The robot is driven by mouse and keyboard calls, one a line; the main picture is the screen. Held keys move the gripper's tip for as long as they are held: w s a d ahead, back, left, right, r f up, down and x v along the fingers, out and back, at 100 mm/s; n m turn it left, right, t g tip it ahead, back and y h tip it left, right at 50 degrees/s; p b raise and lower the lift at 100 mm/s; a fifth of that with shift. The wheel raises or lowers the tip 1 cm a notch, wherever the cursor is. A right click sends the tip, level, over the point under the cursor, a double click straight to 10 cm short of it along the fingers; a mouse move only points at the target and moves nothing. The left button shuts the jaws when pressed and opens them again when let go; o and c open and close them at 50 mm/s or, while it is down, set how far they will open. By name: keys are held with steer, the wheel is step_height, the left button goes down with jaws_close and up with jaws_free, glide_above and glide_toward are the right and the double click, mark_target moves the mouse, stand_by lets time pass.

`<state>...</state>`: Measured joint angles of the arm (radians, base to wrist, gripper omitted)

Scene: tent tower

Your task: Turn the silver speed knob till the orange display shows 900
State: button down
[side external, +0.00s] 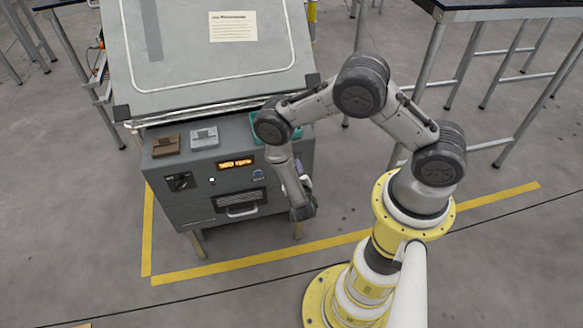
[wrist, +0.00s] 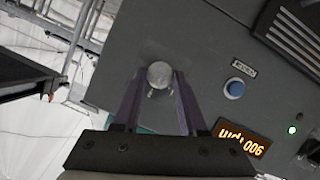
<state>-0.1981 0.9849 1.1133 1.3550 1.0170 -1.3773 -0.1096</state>
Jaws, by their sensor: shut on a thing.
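The round silver speed knob (wrist: 159,74) sits on the grey front panel in the wrist view, between the two purple-grey fingers of my gripper (wrist: 157,88). The fingers are shut on its sides. In the side view my gripper (side external: 302,210) is at the right of the machine's front, and the knob is hidden there.
A blue button (wrist: 234,88) is close to the knob, with a small label beside it. A green light (wrist: 292,130) is beyond the display. A brown block (side external: 166,145) and a grey block (side external: 204,138) sit on the machine's top. Yellow tape marks the floor around it.

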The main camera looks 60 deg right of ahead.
steer(key=shift+s+m+t+y, duration=0.1)
steer(key=shift+m+t+y, duration=0.25)
steer(key=shift+m, duration=0.35)
steer(key=shift+d, duration=0.1)
steer(key=shift+c, duration=2.3)
jaws_free()
steer(key=v, duration=1.3)
steer(key=shift+s+a+r, duration=0.15)
steer(key=shift+s+a, duration=0.1)
steer(key=shift+a, duration=0.05)
steer(key=shift+d, duration=0.1)
